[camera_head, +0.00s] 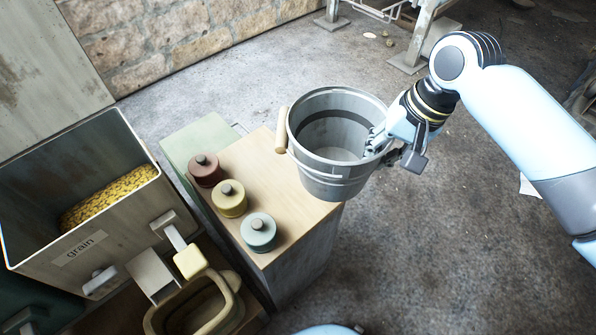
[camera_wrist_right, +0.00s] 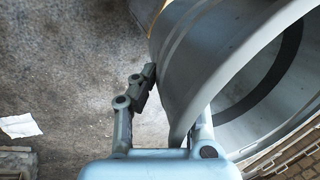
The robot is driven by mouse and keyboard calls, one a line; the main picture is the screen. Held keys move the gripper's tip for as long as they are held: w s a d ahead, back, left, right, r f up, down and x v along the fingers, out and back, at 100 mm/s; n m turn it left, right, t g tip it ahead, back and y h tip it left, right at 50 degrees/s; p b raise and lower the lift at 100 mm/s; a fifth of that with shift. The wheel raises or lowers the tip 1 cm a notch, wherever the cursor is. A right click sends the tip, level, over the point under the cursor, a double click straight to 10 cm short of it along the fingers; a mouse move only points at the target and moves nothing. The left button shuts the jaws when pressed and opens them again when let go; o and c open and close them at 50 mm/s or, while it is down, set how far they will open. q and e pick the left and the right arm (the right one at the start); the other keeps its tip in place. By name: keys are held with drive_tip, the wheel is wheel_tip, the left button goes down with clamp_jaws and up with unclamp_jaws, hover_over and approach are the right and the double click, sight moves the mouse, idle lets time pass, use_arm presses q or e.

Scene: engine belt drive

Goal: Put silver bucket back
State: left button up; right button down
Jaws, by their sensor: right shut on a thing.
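The silver bucket (camera_head: 325,178) is a grey metal pail with a wooden grip on its handle at the left side. It is upright with a slight tilt, over the far right end of the wooden-topped cabinet (camera_head: 262,170); I cannot tell whether it touches the top. My right gripper (camera_head: 384,146) is shut on the bucket's right rim, one finger inside and one outside. In the right wrist view the bucket wall (camera_wrist_right: 195,60) lies between the fingers of the gripper (camera_wrist_right: 178,112). The bucket looks empty. My left gripper is not in view.
Red (camera_head: 205,170), yellow (camera_head: 229,198) and teal (camera_head: 259,232) lidded jars stand along the cabinet's left side, near the bucket. A grain bin (camera_head: 100,240) stands open at left, with a basket (camera_head: 150,322) below. The floor at right is mostly clear.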

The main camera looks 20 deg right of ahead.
sight(337, 152)
drive_tip(key=shift+s+a+f, duration=0.25)
drive_tip(key=shift+a+f, duration=0.25)
drive_tip(key=shift+s+a+f, duration=0.25)
drive_tip(key=shift+a+f, duration=0.2)
drive_tip(key=w+a+f, duration=0.2)
drive_tip(key=w, duration=0.1)
drive_tip(key=shift+w+a+f+b, duration=0.1)
drive_tip(key=shift+a+f+b, duration=0.15)
drive_tip(key=shift+a+b, duration=0.15)
drive_tip(key=w+a+f, duration=0.1)
drive_tip(key=w, duration=0.1)
drive_tip(key=w+a+f+b, duration=0.1)
drive_tip(key=w+a+f, duration=0.1)
drive_tip(key=shift+w+a+f, duration=0.15)
drive_tip(key=shift+a+f, duration=0.1)
drive_tip(key=shift+w+a+f, duration=0.1)
drive_tip(key=shift+f, duration=0.05)
wheel_tip(337, 152, down, 4)
drive_tip(key=shift+r+b, duration=0.1)
drive_tip(key=shift+b, duration=0.35)
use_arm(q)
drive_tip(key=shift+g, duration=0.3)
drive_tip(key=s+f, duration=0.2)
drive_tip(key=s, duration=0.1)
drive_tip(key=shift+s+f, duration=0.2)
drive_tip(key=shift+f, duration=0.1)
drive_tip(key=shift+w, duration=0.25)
use_arm(e)
drive_tip(key=c, duration=1.5)
unclamp_jaws()
